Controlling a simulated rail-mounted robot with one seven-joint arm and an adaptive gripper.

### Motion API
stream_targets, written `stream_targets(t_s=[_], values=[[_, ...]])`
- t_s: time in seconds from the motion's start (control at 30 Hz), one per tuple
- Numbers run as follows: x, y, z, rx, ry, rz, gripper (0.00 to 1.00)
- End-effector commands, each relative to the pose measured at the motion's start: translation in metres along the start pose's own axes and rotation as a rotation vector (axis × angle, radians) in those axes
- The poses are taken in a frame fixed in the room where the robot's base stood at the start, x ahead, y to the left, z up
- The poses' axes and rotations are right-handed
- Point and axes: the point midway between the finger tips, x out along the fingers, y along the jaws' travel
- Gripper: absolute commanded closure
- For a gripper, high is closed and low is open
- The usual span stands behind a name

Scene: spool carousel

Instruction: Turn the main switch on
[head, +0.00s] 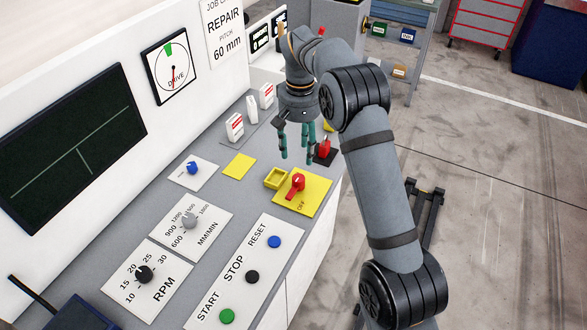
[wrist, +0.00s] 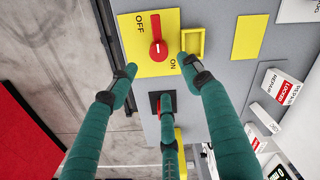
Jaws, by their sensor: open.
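The main switch is a red rotary handle (head: 296,185) on a yellow plate (head: 318,188) at the console's front edge. In the wrist view the handle (wrist: 156,35) stands upright in the picture on its plate (wrist: 129,45). OFF is printed at upper left and ON at lower right; I cannot tell exactly which mark it points at. My gripper (head: 296,150) hangs above the console, behind the switch in the head view, fingers down. In the wrist view its green fingers (wrist: 160,80) are spread and empty, apart from the handle.
A raised yellow frame (head: 275,178) sits beside the handle. A red lever on a black base (head: 324,150) stands close to my fingers. White-and-red tags (head: 235,128) stand behind. START, STOP and RESET buttons (head: 252,277) lie nearer on the console.

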Motion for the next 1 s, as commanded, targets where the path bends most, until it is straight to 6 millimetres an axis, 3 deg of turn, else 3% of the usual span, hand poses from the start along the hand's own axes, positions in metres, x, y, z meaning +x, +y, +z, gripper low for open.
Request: stream_targets(t_s=[0.17, 0.6, 0.8, 1.0], values=[[0.013, -0.001, 0.003, -0.039, -0.010, -0.003, 0.51], [0.086, -0.002, 0.003, -0.037, -0.008, -0.003, 0.51], [0.101, -0.002, 0.002, -0.036, -0.005, -0.004, 0.51], [0.103, -0.002, 0.002, -0.036, -0.004, -0.004, 0.51]])
